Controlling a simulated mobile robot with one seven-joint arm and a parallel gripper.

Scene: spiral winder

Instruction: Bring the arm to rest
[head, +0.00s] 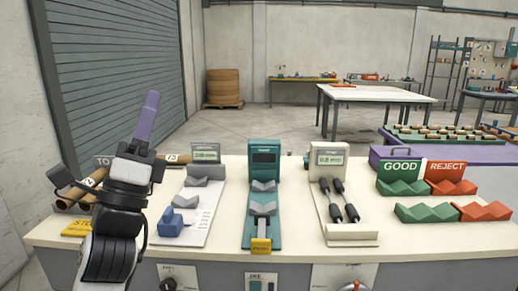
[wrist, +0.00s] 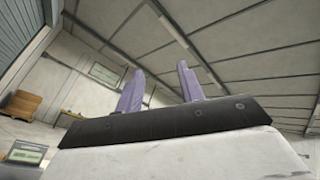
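My arm is raised at the left of the head view, over the left end of the workbench (head: 265,200). My gripper (head: 151,97) points up, well above the bench top, and touches nothing that I can see. In the head view its purple fingers overlap, so the gap between them is hidden. In the wrist view my gripper (wrist: 160,74) shows two purple fingers standing apart, with nothing between them. Behind them are the ceiling and wall.
Paper tubes (head: 85,187) lie behind my arm, close to it in the picture. A blue block (head: 170,223), a teal gauge (head: 264,165) and a white gauge (head: 328,162) stand to the right. Green GOOD (head: 402,180) and red REJECT (head: 448,180) cradles are at the far right.

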